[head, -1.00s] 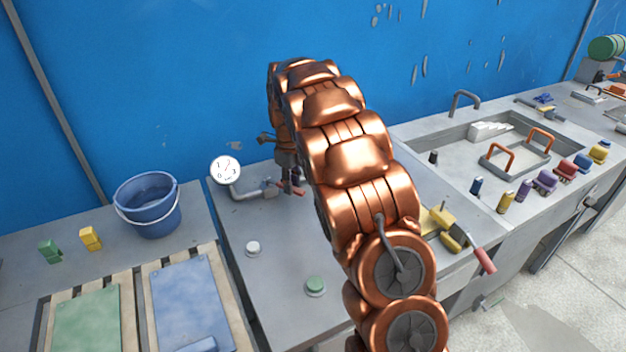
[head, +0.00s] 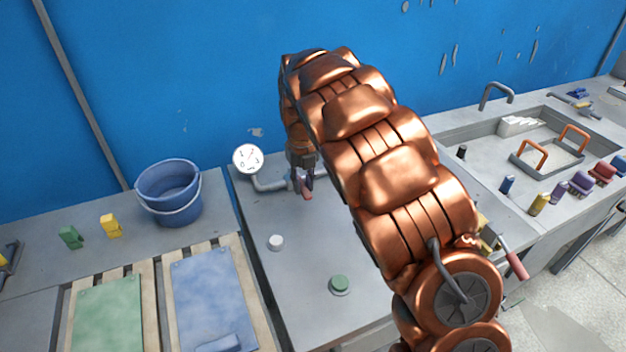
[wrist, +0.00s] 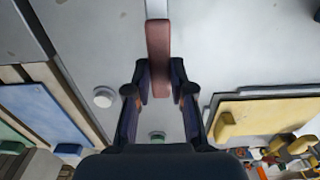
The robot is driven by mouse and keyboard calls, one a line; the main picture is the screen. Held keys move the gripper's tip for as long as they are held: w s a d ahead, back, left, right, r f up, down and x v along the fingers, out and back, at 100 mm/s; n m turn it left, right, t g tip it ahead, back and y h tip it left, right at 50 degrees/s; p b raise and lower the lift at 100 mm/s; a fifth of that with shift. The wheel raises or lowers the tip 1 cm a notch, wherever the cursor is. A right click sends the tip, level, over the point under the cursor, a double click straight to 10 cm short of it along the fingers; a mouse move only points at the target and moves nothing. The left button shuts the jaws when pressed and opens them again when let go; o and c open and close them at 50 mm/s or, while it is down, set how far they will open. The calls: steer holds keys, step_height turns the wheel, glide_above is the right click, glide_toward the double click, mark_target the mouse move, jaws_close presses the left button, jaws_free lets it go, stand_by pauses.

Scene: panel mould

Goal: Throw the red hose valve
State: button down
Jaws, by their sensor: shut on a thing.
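The red hose valve is a flat red lever (wrist: 158,45) on a grey pipe (wrist: 157,8) at the top middle of the wrist view. My gripper (wrist: 159,72) has one dark finger on each side of the lever's free end and is shut on it. In the head view my gripper (head: 302,180) is at the pipe's right end, below the round white gauge (head: 248,158). Only a small red end of the lever (head: 307,194) shows there; my fingers hide the rest and the valve body.
A white knob (head: 276,242) and a green button (head: 340,284) stand on the grey bench in front of the pipe. A blue bucket (head: 170,195) and blue panel (head: 212,300) are on the left. A sink with several small coloured items is on the right.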

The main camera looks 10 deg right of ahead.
mark_target(302, 188)
steer(key=shift+a, duration=0.1)
steer(key=c, duration=1)
jaws_free()
steer(key=shift+r, duration=0.15)
steer(key=shift+r, duration=3.6)
